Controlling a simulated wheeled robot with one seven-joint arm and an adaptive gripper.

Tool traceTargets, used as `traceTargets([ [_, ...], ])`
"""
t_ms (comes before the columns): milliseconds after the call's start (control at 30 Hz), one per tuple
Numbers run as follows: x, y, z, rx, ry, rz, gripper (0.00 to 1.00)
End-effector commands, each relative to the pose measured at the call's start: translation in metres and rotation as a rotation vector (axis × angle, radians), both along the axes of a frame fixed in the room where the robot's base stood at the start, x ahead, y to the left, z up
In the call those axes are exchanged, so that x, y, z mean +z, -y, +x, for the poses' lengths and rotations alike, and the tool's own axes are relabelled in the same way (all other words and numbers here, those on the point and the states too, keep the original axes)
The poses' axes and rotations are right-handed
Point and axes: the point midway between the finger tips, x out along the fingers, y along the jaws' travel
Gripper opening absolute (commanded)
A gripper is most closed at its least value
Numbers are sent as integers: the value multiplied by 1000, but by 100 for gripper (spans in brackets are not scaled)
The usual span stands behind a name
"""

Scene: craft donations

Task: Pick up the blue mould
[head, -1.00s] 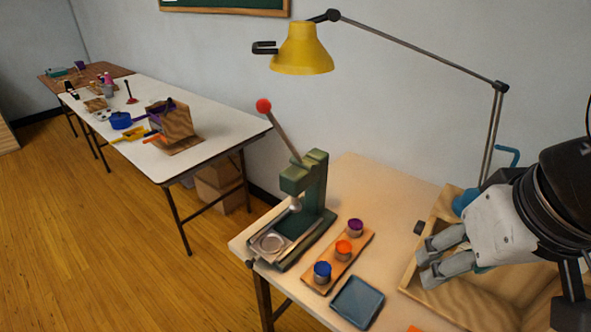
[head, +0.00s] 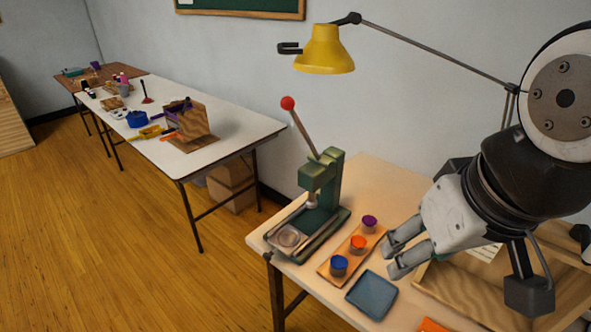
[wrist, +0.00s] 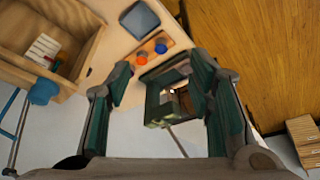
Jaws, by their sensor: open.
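The blue mould (head: 339,265) is a small round cup at the front end of a wooden strip (head: 325,268). An orange mould (head: 358,243) and a purple mould (head: 369,223) stand behind it in a row. My gripper (head: 391,258) is open and empty, to the right of the strip and apart from the moulds in the head view.
A green lever press (head: 322,195) stands left of the strip, close to it. A blue-grey square tray (head: 372,295) lies in front on the right. A wooden box (head: 450,292) is at the right, under my arm. A yellow lamp (head: 326,50) hangs above.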

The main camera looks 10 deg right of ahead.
Motion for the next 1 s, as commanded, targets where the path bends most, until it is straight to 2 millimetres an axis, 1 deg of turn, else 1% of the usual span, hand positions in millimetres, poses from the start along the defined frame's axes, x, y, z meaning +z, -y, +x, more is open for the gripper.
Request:
traceTargets([
  [33, 0, 0, 0, -1, 0, 0, 59],
  [67, 0, 0, 1, -2, -2, 3, 61],
  [167, 0, -2, 7, -25, -17, 31, 61],
  [267, 0, -6, 22, -83, -52, 92, 61],
  [433, -6, -14, 61, -258, -143, 230, 61],
  [567, -18, -17, 94, -413, -213, 313, 61],
  [700, -38, -17, 128, -591, -283, 376, 61],
  [767, -49, -17, 143, -672, -311, 394, 61],
  [867, -70, -15, 166, -808, -349, 414, 61],
  [967, -95, -10, 187, -946, -380, 421, 61],
  [1000, -106, -8, 195, -1000, -390, 418, 61],
])
